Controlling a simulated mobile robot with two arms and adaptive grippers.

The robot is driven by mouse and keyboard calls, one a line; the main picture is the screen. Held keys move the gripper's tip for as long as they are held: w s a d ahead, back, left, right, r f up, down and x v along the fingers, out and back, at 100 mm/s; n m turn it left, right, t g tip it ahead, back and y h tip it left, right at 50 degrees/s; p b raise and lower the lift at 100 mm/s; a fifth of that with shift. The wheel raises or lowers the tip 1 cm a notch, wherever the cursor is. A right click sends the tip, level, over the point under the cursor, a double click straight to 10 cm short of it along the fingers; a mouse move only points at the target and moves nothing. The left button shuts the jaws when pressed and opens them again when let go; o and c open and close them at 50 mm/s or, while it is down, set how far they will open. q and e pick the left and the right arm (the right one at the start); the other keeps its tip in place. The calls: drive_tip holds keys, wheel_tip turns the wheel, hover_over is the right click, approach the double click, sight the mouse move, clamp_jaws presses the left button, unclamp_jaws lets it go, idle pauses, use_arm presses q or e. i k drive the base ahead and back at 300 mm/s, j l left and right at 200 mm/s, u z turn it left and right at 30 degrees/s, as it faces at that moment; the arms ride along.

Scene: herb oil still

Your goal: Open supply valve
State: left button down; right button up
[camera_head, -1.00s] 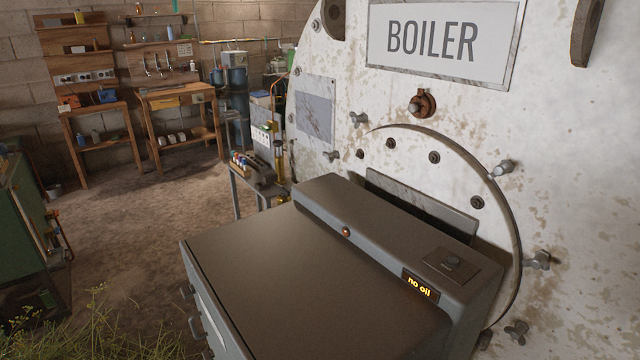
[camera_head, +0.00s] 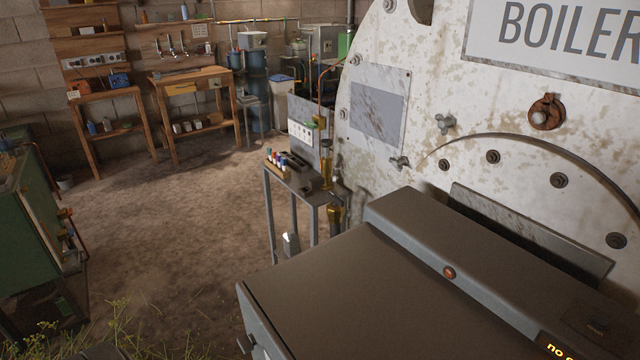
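A large white, rust-stained boiler (camera_head: 445,95) with a "BOILER" sign (camera_head: 570,35) fills the right side of the head view. I cannot single out a supply valve. Wing-shaped fasteners (camera_head: 445,123) and a round rusty fitting (camera_head: 546,113) sit on the boiler front. Thin pipes (camera_head: 331,75) and a brass-coloured fitting (camera_head: 327,160) show beside the boiler's left edge, too small to read clearly. Neither of my grippers is in the picture.
A dark burner housing (camera_head: 375,300) with an orange display stands in front of the boiler. A small metal stand (camera_head: 306,192) holds small coloured bottles. Wooden benches (camera_head: 190,75) line the back wall. A green machine (camera_head: 35,235) stands at left. The dirt floor (camera_head: 180,230) between is open.

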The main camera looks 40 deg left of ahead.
sight(337, 201)
drive_tip(key=i+j, duration=0.1)
drive_tip(key=j, duration=1.15)
drive_tip(key=i+j, duration=0.15)
drive_tip(key=j, duration=1.05)
drive_tip(key=i+j, duration=0.15)
drive_tip(key=j, duration=0.5)
